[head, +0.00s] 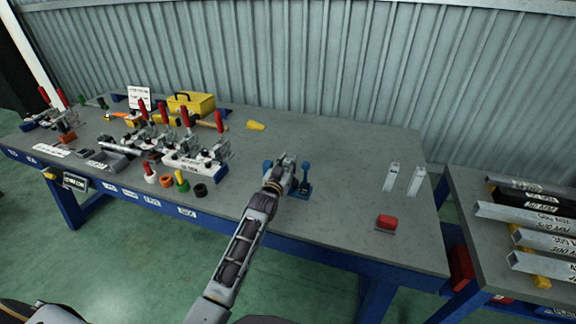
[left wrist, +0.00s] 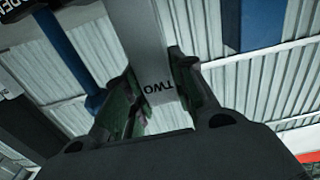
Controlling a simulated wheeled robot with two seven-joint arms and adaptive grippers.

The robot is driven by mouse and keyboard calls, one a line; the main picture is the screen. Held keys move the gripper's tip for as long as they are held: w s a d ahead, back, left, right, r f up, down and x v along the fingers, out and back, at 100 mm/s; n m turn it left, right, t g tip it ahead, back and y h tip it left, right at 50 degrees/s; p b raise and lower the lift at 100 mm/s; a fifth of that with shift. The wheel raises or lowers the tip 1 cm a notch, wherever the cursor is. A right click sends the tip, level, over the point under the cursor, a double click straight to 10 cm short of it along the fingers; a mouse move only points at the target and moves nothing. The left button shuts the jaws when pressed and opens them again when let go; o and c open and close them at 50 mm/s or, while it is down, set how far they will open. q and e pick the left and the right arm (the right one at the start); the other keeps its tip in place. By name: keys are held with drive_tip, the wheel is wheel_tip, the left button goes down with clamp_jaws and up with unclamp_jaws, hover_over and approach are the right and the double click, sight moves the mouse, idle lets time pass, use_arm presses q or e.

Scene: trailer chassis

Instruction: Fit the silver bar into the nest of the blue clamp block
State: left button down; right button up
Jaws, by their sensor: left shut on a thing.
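The blue clamp block (head: 301,191) sits near the middle of the bench, with a blue lever (head: 306,171) upright at its right. My left gripper (head: 287,163) is at the block and hides part of it. In the left wrist view, my left gripper (left wrist: 152,95) is shut on a silver bar (left wrist: 145,45) marked "TWO", with a finger on each side. Blue parts show on both sides of the bar there, including a blue rod (left wrist: 68,55). I cannot tell whether the bar is in the nest. My right gripper is not in view.
Two silver bars (head: 391,177) (head: 416,181) and a red block (head: 386,222) are on the bench's right. Red-handled toggle clamps (head: 187,120), small coloured parts and a yellow toolbox (head: 191,103) fill the left. A side table (head: 480,245) holds long bars.

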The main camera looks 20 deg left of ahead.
use_arm(q)
drive_tip(key=shift+f, duration=0.25)
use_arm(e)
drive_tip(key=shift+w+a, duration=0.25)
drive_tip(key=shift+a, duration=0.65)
use_arm(q)
drive_tip(key=c, duration=1.2)
unclamp_jaws()
drive_tip(key=shift+c, duration=0.2)
drive_tip(key=shift+o, duration=0.3)
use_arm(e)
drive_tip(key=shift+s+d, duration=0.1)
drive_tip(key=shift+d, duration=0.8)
